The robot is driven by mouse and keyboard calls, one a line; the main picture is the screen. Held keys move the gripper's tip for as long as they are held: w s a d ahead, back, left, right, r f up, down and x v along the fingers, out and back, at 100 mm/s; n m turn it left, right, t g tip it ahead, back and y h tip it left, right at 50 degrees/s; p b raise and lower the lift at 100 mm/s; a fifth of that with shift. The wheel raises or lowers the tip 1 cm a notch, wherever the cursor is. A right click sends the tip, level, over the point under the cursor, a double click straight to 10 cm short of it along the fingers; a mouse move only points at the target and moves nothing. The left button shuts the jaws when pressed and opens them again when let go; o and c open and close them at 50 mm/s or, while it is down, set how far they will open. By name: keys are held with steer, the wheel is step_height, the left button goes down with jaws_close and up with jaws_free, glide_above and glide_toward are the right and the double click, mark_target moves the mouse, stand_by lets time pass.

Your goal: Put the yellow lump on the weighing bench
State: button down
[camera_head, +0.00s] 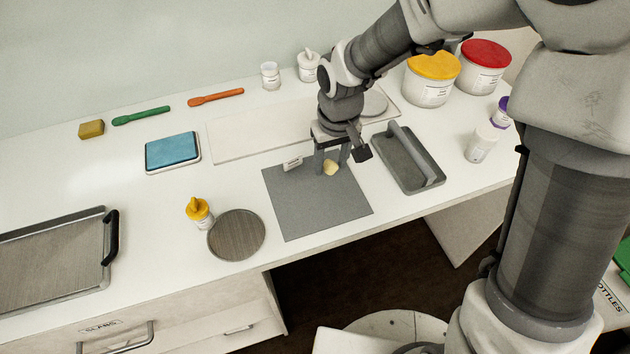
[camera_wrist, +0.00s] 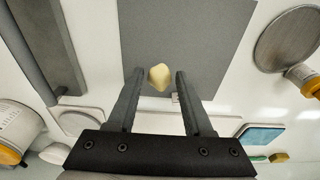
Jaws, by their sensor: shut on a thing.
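The yellow lump (camera_head: 331,168) is small, pale and rounded. My gripper (camera_head: 333,164) points down over the back part of a grey mat (camera_head: 318,205) and is shut on the lump. In the wrist view the lump (camera_wrist: 159,77) sits between the two fingertips (camera_wrist: 158,74), with the mat (camera_wrist: 205,35) beneath it. I cannot tell whether the lump touches the mat or hangs just above it. The mat lies on a long white bench (camera_head: 370,222). No readable label marks this as the weighing bench.
A small white card (camera_head: 292,164) stands at the mat's back edge. A grey tray (camera_head: 408,172) is right of the mat. A round dark plate (camera_head: 236,235) and yellow-capped bottle (camera_head: 198,212) are left. A blue pad (camera_head: 172,150) lies behind. The mat's front is clear.

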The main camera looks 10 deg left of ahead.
mark_target(314, 189)
steer(key=a+f, duration=0.1)
steer(key=s+a+f, duration=0.1)
steer(key=a, duration=0.1)
steer(key=shift+f, duration=1.95)
steer(key=shift+f+b, duration=0.1)
steer(key=shift+b, duration=0.2)
steer(key=shift+f, duration=0.2)
steer(key=shift+c, duration=1.5)
jaws_free()
steer(key=shift+r, duration=0.15)
steer(key=shift+r, duration=0.1)
step_height(314, 189, up, 12)
steer(key=s+p, duration=0.1)
steer(key=shift+s+d, duration=0.15)
steer(key=shift+d, duration=0.25)
